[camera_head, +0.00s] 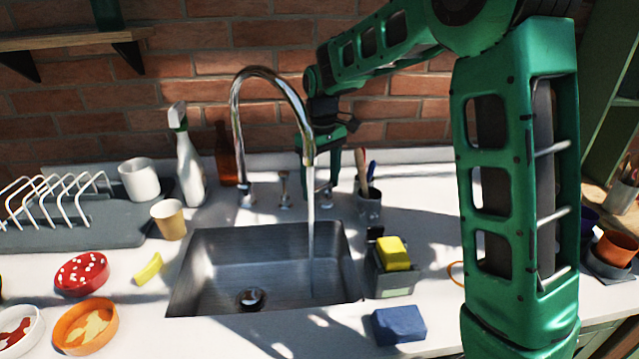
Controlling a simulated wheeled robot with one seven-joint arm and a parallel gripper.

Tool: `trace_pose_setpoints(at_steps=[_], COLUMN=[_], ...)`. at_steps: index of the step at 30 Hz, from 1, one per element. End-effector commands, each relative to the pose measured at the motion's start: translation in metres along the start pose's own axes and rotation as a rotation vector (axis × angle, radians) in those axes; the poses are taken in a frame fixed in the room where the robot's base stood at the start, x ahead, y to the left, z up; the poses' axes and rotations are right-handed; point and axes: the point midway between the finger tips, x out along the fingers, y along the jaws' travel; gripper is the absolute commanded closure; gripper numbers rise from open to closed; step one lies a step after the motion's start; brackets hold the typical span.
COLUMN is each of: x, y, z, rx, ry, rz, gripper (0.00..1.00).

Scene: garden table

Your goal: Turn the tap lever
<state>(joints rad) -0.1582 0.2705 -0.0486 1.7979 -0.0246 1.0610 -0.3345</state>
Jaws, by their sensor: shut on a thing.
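The chrome tap (237,125) stands behind the sink, its curved spout arching forward to the right. Water (311,225) runs from the spout into the metal sink (200,262). Small chrome fittings stand behind the sink; one lever (285,188) is in plain view, and another (327,198) is under my gripper. My gripper (320,188) points down behind the spout, its green fingers shut around the top of the right lever. The spout and fingers partly hide the contact.
A cup with brushes (368,203) stands close right of my gripper. A spray bottle (188,165) and brown bottle (226,155) stand left of the tap. A caddy with a yellow sponge (394,253) is right of the sink. The brick wall is close behind.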

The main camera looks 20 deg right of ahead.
Motion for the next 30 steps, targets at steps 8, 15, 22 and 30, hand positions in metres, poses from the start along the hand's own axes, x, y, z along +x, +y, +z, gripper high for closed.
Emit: trace_pose_setpoints(at_steps=[8,15,22,30], x=[-0.0005,-0.0005,-0.0006,-0.0005], y=[0.0007,0.0010,0.0013,0.0010], z=[0.0023,0.0029,0.0029,0.0028], rx=[-0.112,-0.144,-0.144,-0.144], ry=[0.001,0.001,0.001,0.001], rz=[0.001,0.001,0.001,0.001], gripper=[0.57,0.57,0.57,0.16])
